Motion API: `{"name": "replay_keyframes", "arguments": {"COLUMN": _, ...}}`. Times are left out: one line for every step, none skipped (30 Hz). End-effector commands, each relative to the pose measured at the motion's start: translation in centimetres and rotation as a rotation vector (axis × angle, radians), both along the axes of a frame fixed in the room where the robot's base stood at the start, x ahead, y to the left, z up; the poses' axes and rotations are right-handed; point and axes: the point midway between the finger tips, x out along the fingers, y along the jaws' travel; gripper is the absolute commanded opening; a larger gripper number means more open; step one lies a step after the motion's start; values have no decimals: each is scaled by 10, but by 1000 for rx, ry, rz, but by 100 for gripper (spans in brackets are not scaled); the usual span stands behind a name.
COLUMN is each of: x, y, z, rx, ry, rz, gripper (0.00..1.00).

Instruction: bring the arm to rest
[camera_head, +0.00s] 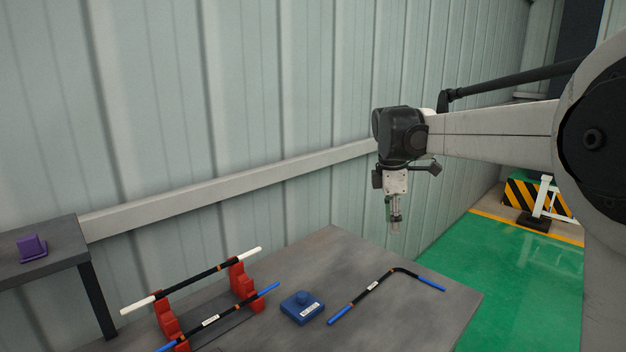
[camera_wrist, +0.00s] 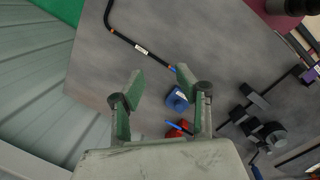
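My gripper (camera_head: 394,226) hangs pointing down above the back right part of the grey table (camera_head: 440,315), well clear of its surface. My arm reaches in from the right. In the wrist view my gripper's two fingers (camera_wrist: 160,82) are spread apart with nothing between them. A bent black rod with blue ends (camera_head: 375,283) lies on the table below and in front of the gripper; its black bend shows beyond the fingers in the wrist view (camera_wrist: 130,42).
A blue block (camera_head: 301,308) sits left of the bent rod. Red stands (camera_head: 243,282) hold two straight rods, one white-ended (camera_head: 190,283) and one blue-ended (camera_head: 222,316). A side table bears a purple object (camera_head: 32,248). A corrugated wall (camera_head: 270,110) runs behind. Green floor (camera_head: 520,285) is open at right.

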Motion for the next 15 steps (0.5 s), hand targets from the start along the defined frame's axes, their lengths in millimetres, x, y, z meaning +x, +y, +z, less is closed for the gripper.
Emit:
{"name": "replay_keyframes", "arguments": {"x": -14, "y": -1, "z": 5, "rx": 9, "ry": -24, "rz": -44, "gripper": 33}}
{"name": "replay_keyframes", "arguments": {"x": -21, "y": -1, "z": 8, "rx": 14, "ry": -38, "rz": -74, "gripper": 33}}
{"name": "replay_keyframes", "arguments": {"x": -31, "y": -2, "z": 11, "rx": 23, "ry": -58, "rz": -115, "gripper": 33}}
{"name": "replay_keyframes", "arguments": {"x": -38, "y": -2, "z": 14, "rx": 30, "ry": -72, "rz": -145, "gripper": 33}}
{"name": "replay_keyframes", "arguments": {"x": -46, "y": -3, "z": 16, "rx": 37, "ry": -88, "rz": -175, "gripper": 33}}
{"name": "replay_keyframes", "arguments": {"x": -56, "y": -3, "z": 18, "rx": 46, "ry": -106, "rz": -216, "gripper": 33}}
{"name": "replay_keyframes", "arguments": {"x": -63, "y": -4, "z": 20, "rx": 53, "ry": -121, "rz": -246, "gripper": 33}}
{"name": "replay_keyframes", "arguments": {"x": -70, "y": -4, "z": 21, "rx": 62, "ry": -135, "rz": -276, "gripper": 33}}
{"name": "replay_keyframes", "arguments": {"x": -81, "y": -5, "z": 23, "rx": 73, "ry": -153, "rz": -315, "gripper": 33}}
{"name": "replay_keyframes", "arguments": {"x": -88, "y": -5, "z": 24, "rx": 82, "ry": -167, "rz": -345, "gripper": 33}}
{"name": "replay_keyframes", "arguments": {"x": -96, "y": -5, "z": 24, "rx": 92, "ry": -180, "rz": -375, "gripper": 33}}
{"name": "replay_keyframes", "arguments": {"x": -106, "y": -6, "z": 25, "rx": 105, "ry": -199, "rz": -416, "gripper": 33}}
{"name": "replay_keyframes", "arguments": {"x": -114, "y": -6, "z": 25, "rx": 115, "ry": -212, "rz": -446, "gripper": 33}}
{"name": "replay_keyframes", "arguments": {"x": -122, "y": -6, "z": 25, "rx": 125, "ry": -225, "rz": -476, "gripper": 33}}
{"name": "replay_keyframes", "arguments": {"x": -132, "y": -6, "z": 25, "rx": 140, "ry": -243, "rz": -517, "gripper": 33}}
